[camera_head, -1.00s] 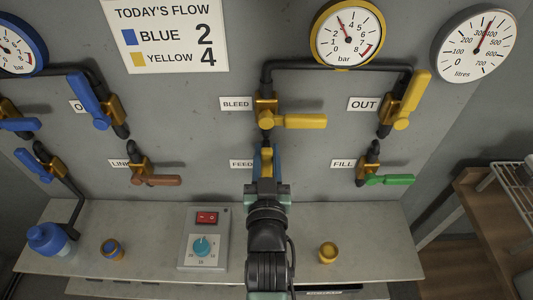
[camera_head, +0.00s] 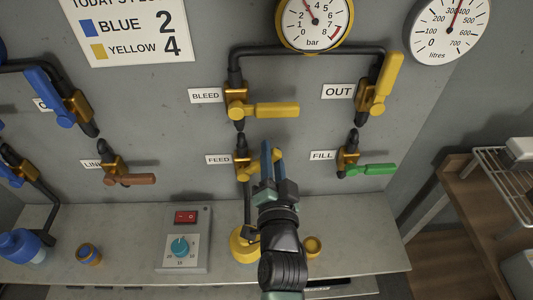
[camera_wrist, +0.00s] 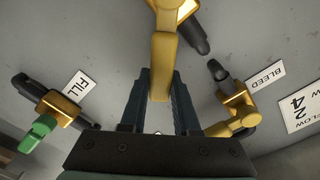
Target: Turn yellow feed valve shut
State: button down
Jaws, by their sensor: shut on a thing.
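The yellow feed valve (camera_head: 243,168) is on the grey panel beside the FEED label (camera_head: 218,159). My gripper (camera_head: 272,155) is just right of the valve body in the head view. In the wrist view the yellow feed handle (camera_wrist: 161,65) runs between the two dark fingers of my gripper (camera_wrist: 163,88), which are shut on it. In the head view the fingers hide most of the handle, so its exact angle is hard to read there.
The yellow bleed valve (camera_head: 262,110) sits above, with its handle pointing right. The green-handled fill valve (camera_head: 358,170) is close on the right. The yellow out valve (camera_head: 380,85) is higher up. A control box (camera_head: 184,240) stands on the ledge below.

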notch_tip(320, 180, down, 6)
jog(key=d+m+b, duration=0.2)
jog(key=m+b, duration=0.2)
jog(key=m, duration=0.5)
jog(key=shift+d+f, duration=0.2)
jog(key=shift+d, duration=0.1)
jog(key=c, duration=0.6)
grip_release()
jog(key=shift+c, duration=0.2)
jog(key=s+b, duration=0.2)
jog(key=s, duration=1.1)
